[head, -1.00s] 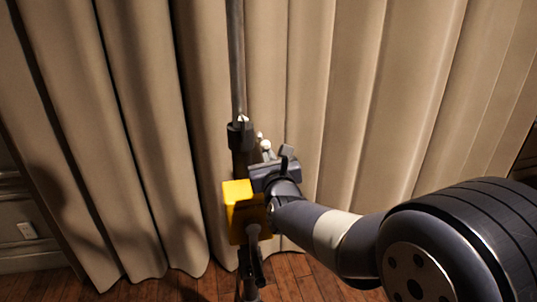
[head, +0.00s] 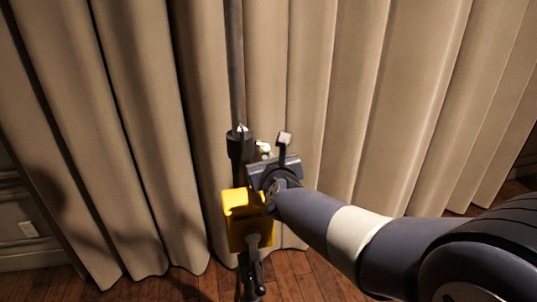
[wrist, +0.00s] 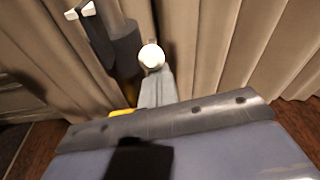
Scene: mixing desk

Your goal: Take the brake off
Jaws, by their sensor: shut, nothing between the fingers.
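A thin upright metal pole (head: 236,60) carries a dark collar (head: 241,146). A pale round knob (head: 264,147) shows just right of the collar. Which part is the brake, I cannot tell for sure. In the wrist view the white knob (wrist: 150,57) sits right beyond the tips of my gripper (wrist: 154,78), beside the dark collar (wrist: 122,45). My gripper (head: 266,156) is shut and empty. Whether its tips touch the knob, I cannot tell. My wrist hides part of the pole's right side.
A yellow block (head: 237,222) is on the pole below the collar, close to my wrist. Beige curtains (head: 350,90) hang close behind. The wooden floor (head: 190,288) shows at the bottom. Curtain and pole leave little room behind my gripper.

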